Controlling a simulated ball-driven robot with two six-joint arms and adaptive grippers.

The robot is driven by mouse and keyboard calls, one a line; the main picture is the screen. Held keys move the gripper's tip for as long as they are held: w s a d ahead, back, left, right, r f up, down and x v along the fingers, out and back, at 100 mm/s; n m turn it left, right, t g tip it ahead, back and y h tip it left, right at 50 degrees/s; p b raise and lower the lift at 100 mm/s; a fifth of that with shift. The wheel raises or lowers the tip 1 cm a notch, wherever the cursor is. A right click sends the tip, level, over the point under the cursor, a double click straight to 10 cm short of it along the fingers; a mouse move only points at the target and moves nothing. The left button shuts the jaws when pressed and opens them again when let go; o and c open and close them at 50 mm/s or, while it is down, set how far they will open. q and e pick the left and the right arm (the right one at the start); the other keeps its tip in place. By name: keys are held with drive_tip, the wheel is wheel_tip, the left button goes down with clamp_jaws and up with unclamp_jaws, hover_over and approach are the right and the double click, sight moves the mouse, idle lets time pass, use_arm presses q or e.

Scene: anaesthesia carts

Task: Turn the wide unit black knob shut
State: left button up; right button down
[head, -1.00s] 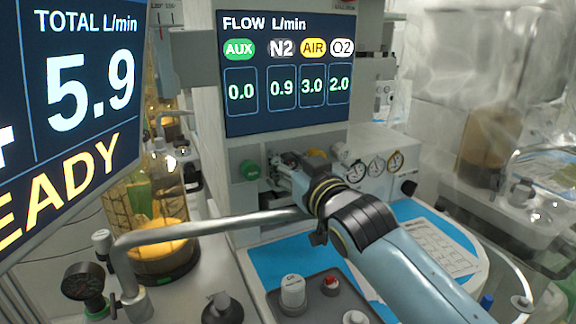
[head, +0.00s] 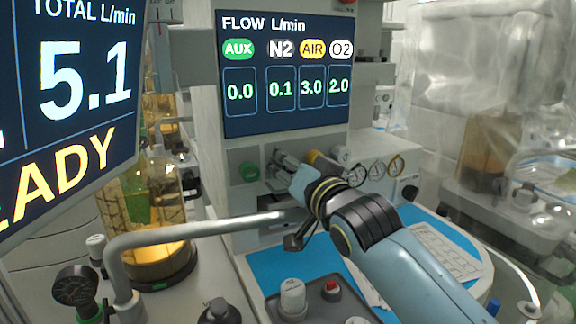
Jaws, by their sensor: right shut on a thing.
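The wide unit's flow screen (head: 285,75) reads AUX 0.0, N2 0.1, AIR 3.0 and O2 2.0. Below it is a row of knobs: a green knob (head: 249,172) at the left, a yellow knob (head: 313,157) and a white knob (head: 342,153) at the right. My right gripper (head: 279,161) reaches in from the lower right and is shut at the place between green and yellow, below the N2 column. The black knob there is hidden by the fingers. My left gripper is not in view.
A large screen (head: 75,90) at the left reads TOTAL 5.1 L/min. A grey metal tube (head: 200,228) crosses below the knobs, close to my right wrist. Round gauges (head: 376,171) sit right of the knobs. An amber glass vessel (head: 150,225) stands at the left.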

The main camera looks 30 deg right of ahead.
idle(0.3)
drive_tip(key=c, duration=1.2)
unclamp_jaws()
drive_tip(key=shift+c, duration=0.2)
drive_tip(key=s, duration=1.2)
drive_tip(key=shift+a, duration=0.35)
